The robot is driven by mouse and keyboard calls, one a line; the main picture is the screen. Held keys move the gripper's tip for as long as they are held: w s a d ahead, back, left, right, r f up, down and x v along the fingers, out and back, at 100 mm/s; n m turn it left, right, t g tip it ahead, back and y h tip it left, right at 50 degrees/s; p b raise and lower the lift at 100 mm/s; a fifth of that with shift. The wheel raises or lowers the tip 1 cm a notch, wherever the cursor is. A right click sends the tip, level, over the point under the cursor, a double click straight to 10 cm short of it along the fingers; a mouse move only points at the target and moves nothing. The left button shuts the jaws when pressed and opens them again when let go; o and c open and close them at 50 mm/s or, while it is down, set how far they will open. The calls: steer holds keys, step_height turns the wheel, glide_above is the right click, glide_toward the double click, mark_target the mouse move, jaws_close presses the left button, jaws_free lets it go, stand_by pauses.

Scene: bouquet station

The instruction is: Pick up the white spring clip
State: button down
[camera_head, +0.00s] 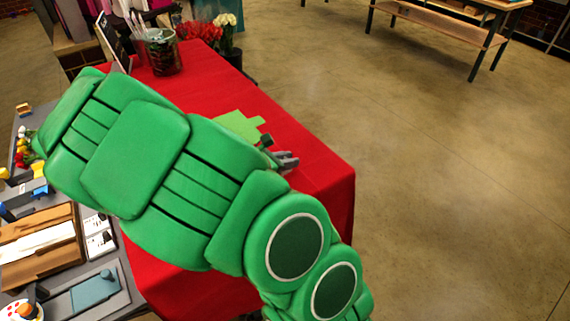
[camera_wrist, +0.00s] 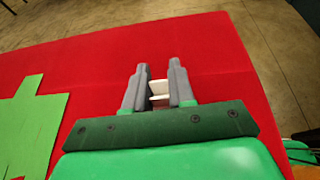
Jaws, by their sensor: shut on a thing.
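In the wrist view, my gripper (camera_wrist: 158,76) is shut on the white spring clip (camera_wrist: 158,89). The clip is a small white piece between the two grey fingers, and part of it is hidden by them. Below it and around it shows the red cloth of the table (camera_wrist: 215,55). I cannot tell whether the clip touches the cloth. In the head view, the tips of my gripper (camera_head: 288,160) show just past my green arm, over the red table (camera_head: 325,180). The clip is not visible there.
A green sheet (camera_head: 238,125) lies on the red cloth, left of my gripper in the wrist view. A dark glass jar (camera_head: 163,53) and red and white flowers (camera_head: 200,31) stand at the far end. A side table with trays (camera_head: 100,295) is at left.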

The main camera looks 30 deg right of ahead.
step_height(320, 180, up, 10)
stand_by(0.8)
